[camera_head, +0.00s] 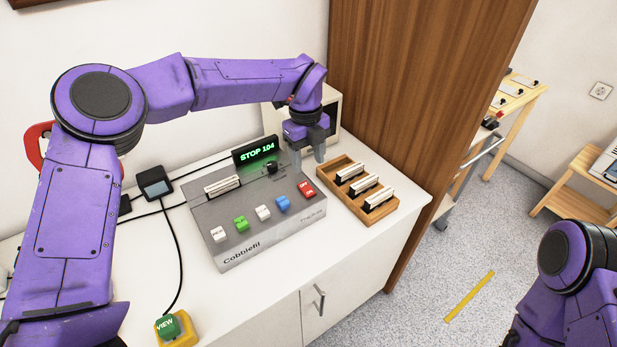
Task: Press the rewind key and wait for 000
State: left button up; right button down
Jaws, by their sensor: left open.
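A grey machine (262,218) marked "Cobbiefil" stands on the white cabinet. Its green display (257,153) reads "STOP 104". A row of keys runs along its front: a left white key (219,234), a green key (241,223), a middle white key (263,213), a blue key (283,203) and a red key (307,190). The key labels are too small to read surely, so I cannot tell which is rewind. My left gripper (308,158) is open and empty, fingers down, beyond the red key and right of a black knob (271,168). My right gripper is out of view.
A wooden tray (383,218) with several white-topped pieces lies right of the machine. A brown wooden panel (400,100) rises behind it. A green VIEW button (167,327) on a yellow base sits at the front left. The white top (250,290) before the machine is clear.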

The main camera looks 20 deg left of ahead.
aim_at(219, 234)
jog(key=k, duration=1.5)
